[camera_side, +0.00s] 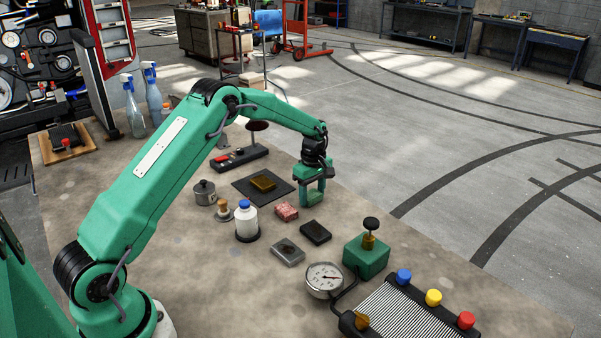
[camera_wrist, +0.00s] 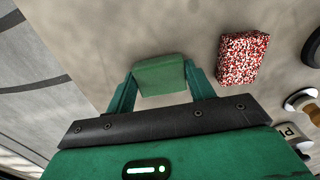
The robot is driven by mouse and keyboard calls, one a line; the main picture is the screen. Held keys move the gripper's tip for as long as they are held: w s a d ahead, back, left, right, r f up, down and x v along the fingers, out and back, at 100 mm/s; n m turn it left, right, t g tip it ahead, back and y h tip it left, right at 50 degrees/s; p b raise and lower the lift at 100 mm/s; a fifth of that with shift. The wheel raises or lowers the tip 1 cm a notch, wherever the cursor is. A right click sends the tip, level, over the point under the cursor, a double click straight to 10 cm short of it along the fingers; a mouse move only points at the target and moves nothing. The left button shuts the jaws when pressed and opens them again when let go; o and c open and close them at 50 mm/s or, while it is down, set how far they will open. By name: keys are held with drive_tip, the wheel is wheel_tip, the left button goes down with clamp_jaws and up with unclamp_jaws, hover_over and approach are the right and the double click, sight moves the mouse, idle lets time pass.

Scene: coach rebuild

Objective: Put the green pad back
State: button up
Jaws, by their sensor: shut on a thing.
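The green pad (camera_wrist: 160,72) is a small block between my two green fingers in the wrist view. My gripper (camera_wrist: 159,84) is shut on it, with a finger against each end. In the side view my gripper (camera_side: 313,194) points down near the table's right edge, to the right of a dark square mat with a brass-coloured block (camera_side: 263,182) on it. The pad (camera_side: 313,199) shows low between the fingers there, hard to tell from them by colour. Whether it touches the table is unclear.
A red speckled block (camera_side: 287,212) lies close by. A black block (camera_side: 315,232) and a grey block (camera_side: 288,252) lie in front.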

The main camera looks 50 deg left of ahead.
sight(312, 195)
drive_tip(key=shift+f, duration=0.1)
drive_tip(key=o, duration=0.9)
drive_tip(key=shift+o, duration=0.2)
wheel_tip(312, 195, up, 12)
idle(0.4)
idle(0.5)
